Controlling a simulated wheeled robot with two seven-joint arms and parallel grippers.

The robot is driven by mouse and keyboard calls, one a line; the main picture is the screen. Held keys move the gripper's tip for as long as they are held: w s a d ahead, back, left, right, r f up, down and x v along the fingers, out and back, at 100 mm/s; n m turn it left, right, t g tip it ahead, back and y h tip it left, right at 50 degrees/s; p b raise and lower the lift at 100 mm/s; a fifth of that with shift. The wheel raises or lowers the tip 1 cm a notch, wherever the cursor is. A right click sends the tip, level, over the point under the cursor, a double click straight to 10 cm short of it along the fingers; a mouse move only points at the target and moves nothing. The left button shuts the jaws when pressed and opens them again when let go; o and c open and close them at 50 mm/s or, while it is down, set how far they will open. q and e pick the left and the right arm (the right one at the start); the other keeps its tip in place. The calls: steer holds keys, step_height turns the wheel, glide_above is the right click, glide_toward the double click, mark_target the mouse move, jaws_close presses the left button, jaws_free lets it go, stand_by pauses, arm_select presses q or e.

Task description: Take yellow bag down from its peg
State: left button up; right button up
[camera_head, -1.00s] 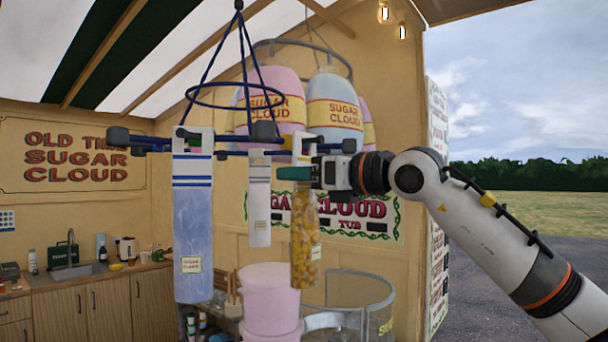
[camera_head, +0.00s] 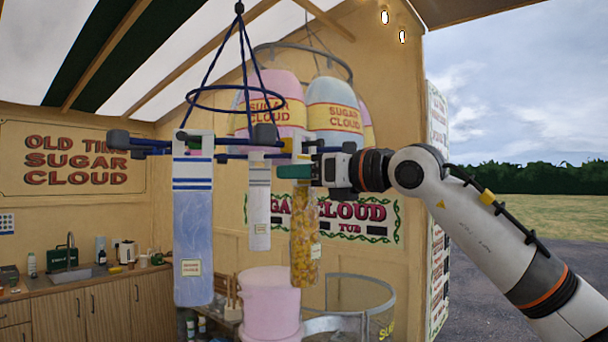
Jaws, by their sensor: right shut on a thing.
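The yellow bag (camera_head: 304,245) is a clear, narrow bag of yellow sweets with a small label. It hangs upright by its white top from a blue peg of the hanging rack (camera_head: 236,98). My right gripper (camera_head: 298,172) comes in from the right and is shut on the top of the yellow bag, just below the peg. Its fingers partly hide the bag's top, so I cannot tell whether the hanger is clear of the peg. My left gripper is not in view.
A blue bag (camera_head: 193,235) and a smaller white bag (camera_head: 260,210) hang on neighbouring pegs to the left. Pink tubs (camera_head: 270,300) and a round clear-walled machine (camera_head: 360,300) stand below. Open air lies to the right.

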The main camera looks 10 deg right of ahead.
steer(key=shift+s+d, duration=0.1)
steer(key=shift+s, duration=0.05)
steer(key=shift+s+d+r+b, duration=0.1)
steer(key=shift+s+d+b, duration=0.35)
steer(key=shift+s+b, duration=0.1)
stand_by(0.5)
steer(key=shift+s+b, duration=0.1)
steer(key=shift+b, duration=0.2)
steer(key=shift+s+d, duration=0.15)
steer(key=shift+b+v, duration=0.9)
steer(key=shift+v, duration=0.75)
